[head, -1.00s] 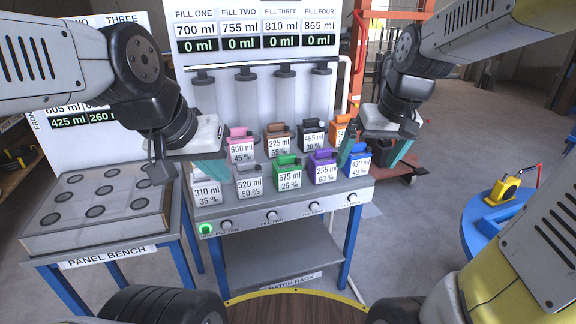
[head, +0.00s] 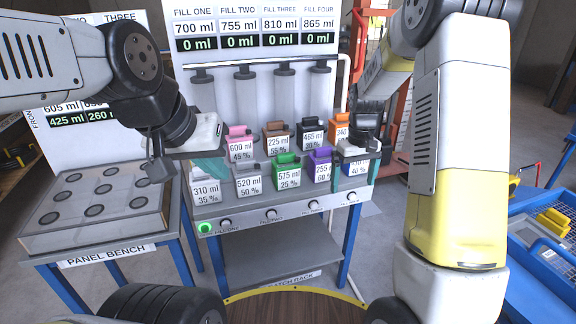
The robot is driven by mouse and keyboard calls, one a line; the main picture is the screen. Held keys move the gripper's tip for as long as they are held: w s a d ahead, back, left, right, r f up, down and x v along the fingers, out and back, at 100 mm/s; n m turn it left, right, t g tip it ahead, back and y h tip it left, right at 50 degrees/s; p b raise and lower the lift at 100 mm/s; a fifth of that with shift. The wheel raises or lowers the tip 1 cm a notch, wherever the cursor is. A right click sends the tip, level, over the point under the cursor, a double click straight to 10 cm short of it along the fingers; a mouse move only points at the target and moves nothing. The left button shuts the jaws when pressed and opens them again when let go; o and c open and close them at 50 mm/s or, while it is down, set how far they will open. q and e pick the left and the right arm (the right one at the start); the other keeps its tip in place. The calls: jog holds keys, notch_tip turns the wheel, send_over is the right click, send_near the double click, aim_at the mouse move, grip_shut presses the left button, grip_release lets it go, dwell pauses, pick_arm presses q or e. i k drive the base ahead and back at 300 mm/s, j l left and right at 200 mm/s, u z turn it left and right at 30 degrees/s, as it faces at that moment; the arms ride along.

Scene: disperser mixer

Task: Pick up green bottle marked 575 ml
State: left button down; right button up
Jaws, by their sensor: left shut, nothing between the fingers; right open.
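The green bottle (head: 287,172) marked 575 ml, 25 %, stands upright in the front row on the grey bench, between the grey 520 ml bottle (head: 248,180) and the purple 255 ml bottle (head: 319,167). My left gripper (head: 208,168) is shut and empty, at the left end of the bottles, beside the white 310 ml bottle (head: 206,188). My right gripper (head: 355,180) is open, its fingers pointing down on either side of the blue bottle (head: 358,165) at the right end. It partly hides that bottle; whether it touches is unclear. Neither gripper is at the green bottle.
Behind stand the pink (head: 241,147), brown (head: 275,140), black (head: 312,136) and orange (head: 339,131) bottles. Fill tubes hang above them. The panel bench (head: 100,205) is at the left. A blue crate (head: 545,235) with yellow items is at the right.

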aim_at(286, 168)
jog(key=i+j, duration=0.35)
jog(key=j, duration=0.15)
jog(key=i+j, duration=0.4)
jog(key=j, duration=0.1)
